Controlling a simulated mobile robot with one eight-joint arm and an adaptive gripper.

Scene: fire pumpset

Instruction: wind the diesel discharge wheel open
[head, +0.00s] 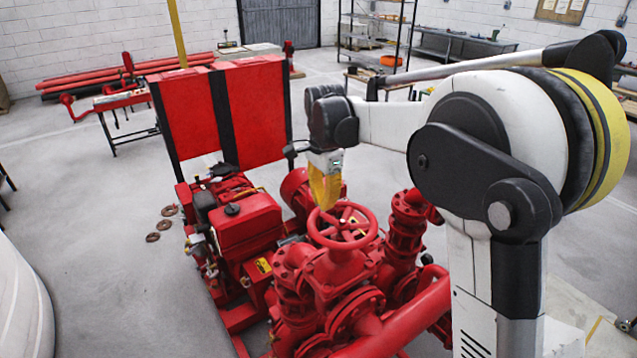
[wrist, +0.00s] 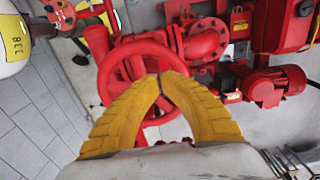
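A large red spoked handwheel (head: 342,228) lies nearly flat on top of a red valve in the head view. It fills the upper middle of the wrist view (wrist: 106,72). My gripper (head: 327,206) points down at the wheel's far left side, close to the rim. In the wrist view my gripper's yellow fingers (wrist: 160,78) arch together, with only a thin line between the tips, in front of the wheel. They hide part of its rim and spokes. I cannot tell whether the tips touch the wheel or hold any of it.
A red engine (head: 242,222) stands left of the wheel, with two red panels (head: 250,112) behind. Red flanged pipes (head: 405,235) crowd the right and front. A red motor (wrist: 268,86) shows right in the wrist view. The floor left of the pumpset is mostly clear.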

